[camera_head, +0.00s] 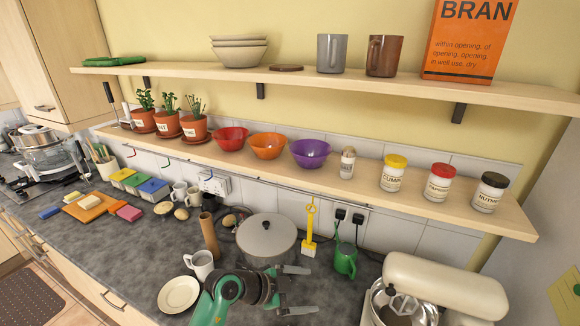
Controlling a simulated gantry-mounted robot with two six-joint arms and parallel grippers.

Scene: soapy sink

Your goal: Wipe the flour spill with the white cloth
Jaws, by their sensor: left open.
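My left gripper (313,290) is at the bottom centre, at the end of my green and dark grey arm. Its two grey fingers are spread apart, pointing right, with nothing between them. It is in front of the grey lidded pot (266,240) as I see it. I cannot make out a white cloth or a flour spill in this view. My arm hides part of the worktop at the bottom. My right gripper is not in view.
A white mug (200,264) and a cream plate (179,295) are left of my arm on the dark worktop (120,245). The lower shelf (400,206) overhangs the back.

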